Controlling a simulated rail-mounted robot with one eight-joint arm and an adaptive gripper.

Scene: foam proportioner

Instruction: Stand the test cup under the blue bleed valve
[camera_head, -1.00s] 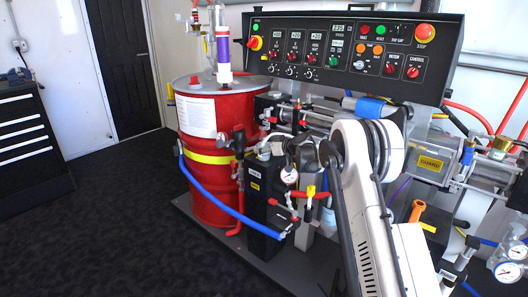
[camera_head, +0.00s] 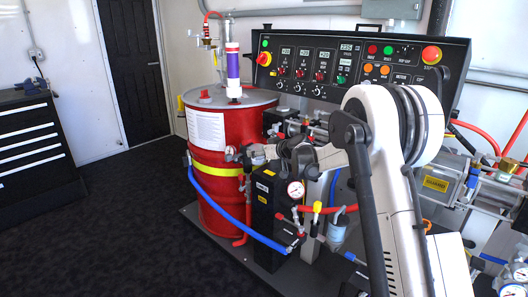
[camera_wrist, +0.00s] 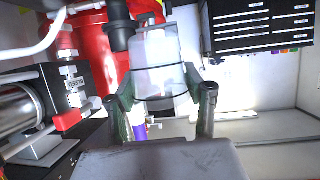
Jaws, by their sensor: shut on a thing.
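My gripper (camera_wrist: 160,74) is shut on a clear, pale cup (camera_wrist: 155,52) in the wrist view. One dark finger is on each side of the cup, and it is held clear of the floor. In the head view my wrist reaches left past the elbow, and the gripper end is small and cluttered near the front of the red drum. I cannot make out the cup surely there. The blue bleed valve cannot be told apart among the blue parts; a bluish bowl (camera_head: 338,236) hangs right of the black block.
The red drum (camera_head: 212,215) stands at the left of the machine, with a blue hose (camera_head: 235,212) sagging in front. A gauge (camera_head: 295,190) and red pipes sit by the black block (camera_head: 265,205). The control panel (camera_head: 340,62) is above. Dark floor at left is free.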

